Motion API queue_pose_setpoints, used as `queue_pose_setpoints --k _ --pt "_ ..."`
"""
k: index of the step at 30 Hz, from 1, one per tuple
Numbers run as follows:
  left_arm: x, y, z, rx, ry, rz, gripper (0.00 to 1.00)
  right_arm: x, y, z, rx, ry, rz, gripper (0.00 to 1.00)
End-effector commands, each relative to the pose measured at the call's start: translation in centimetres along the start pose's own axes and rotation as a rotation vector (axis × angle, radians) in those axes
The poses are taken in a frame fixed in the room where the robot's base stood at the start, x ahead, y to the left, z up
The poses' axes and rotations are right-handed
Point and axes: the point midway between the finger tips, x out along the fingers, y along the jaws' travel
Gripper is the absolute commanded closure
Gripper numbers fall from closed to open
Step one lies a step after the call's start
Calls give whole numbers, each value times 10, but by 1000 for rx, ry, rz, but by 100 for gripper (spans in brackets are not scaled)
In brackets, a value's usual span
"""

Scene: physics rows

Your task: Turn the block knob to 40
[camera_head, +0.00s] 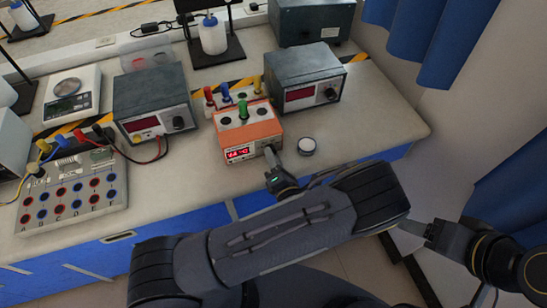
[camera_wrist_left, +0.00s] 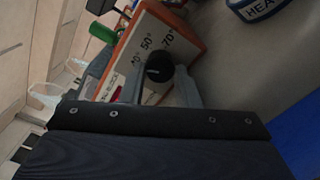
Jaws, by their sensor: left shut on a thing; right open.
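The orange dry-block heater (camera_head: 250,133) stands near the bench's front edge, with colored tubes standing in its top. Its white front panel has a lit red display (camera_head: 238,154), too small to read surely. In the left wrist view the black knob (camera_wrist_left: 159,67) sits on the panel below printed marks, among them 50° and 70°. My left gripper (camera_head: 271,153) is at the panel's right side; its fingers (camera_wrist_left: 160,88) are shut on the knob, one on each side. The knob's pointer cannot be made out. My right gripper (camera_head: 410,228) is open and empty, off the bench at right.
Grey instruments (camera_head: 150,92) (camera_head: 303,72) stand behind on both sides. A terminal board (camera_head: 72,195) is at left. The bench's right end is clear.

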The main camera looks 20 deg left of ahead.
Motion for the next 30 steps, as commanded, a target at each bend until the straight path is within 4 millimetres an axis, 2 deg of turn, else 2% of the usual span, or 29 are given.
queue_pose_setpoints --k 6,7,12,30 --pt "0 0 2 -2 -4 0 94 0 0 0 0 0 0 35" --pt "0 0 2 -2 -4 0 69 0 0 0 0 0 0 35" --pt "0 0 1 -2 -3 -1 50 0 0 0 0 0 0 35" --pt "-1 -3 -1 -3 2 -7 50 1 0 0 0 0 0 35"
